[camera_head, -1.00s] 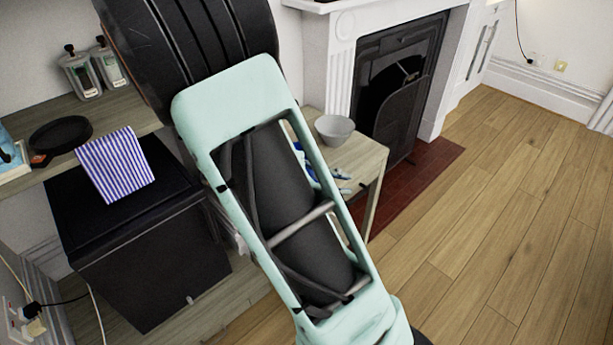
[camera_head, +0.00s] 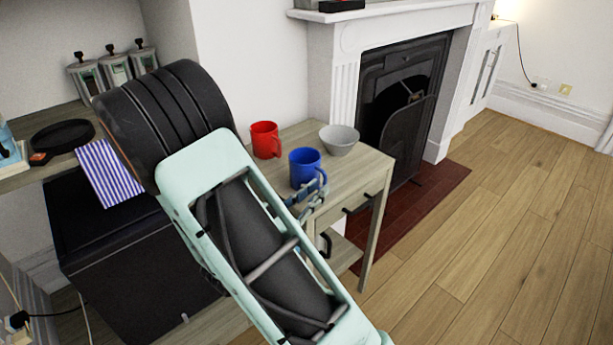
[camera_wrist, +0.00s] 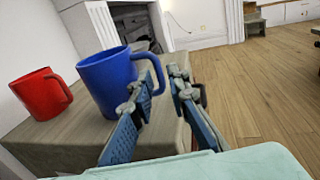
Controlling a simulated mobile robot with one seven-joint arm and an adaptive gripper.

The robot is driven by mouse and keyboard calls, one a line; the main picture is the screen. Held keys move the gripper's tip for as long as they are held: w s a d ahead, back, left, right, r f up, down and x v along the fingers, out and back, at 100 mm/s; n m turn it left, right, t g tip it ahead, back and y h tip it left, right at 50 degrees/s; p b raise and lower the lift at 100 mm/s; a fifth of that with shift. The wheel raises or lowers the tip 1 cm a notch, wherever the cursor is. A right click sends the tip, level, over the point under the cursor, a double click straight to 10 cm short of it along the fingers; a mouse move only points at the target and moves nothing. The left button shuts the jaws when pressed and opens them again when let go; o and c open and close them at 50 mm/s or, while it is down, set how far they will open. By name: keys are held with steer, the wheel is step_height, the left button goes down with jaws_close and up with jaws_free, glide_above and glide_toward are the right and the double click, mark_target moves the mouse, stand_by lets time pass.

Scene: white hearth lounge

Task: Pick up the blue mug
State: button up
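The blue mug (camera_head: 304,168) stands upright near the front edge of a small wooden table, and it also shows in the wrist view (camera_wrist: 106,84). Its handle points toward my gripper (camera_wrist: 160,84). My gripper is open, with one blue-padded finger on each side of a gap. In the wrist view the handle's outer curve appears in that gap, close to the left finger; I cannot tell whether they touch. In the head view my gripper (camera_head: 307,195) is just in front of the mug, partly hidden by my arm.
A red mug (camera_head: 265,140) stands behind and left of the blue mug. A grey bowl (camera_head: 339,140) stands to the right. The wooden table (camera_head: 358,166) is beside the fireplace (camera_head: 400,95). The wooden floor (camera_head: 500,220) at right is clear.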

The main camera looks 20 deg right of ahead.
mark_target(324, 183)
steer(key=b+x, duration=0.1)
steer(key=x, duration=0.3)
steer(key=shift+w+d, duration=0.25)
jaws_close()
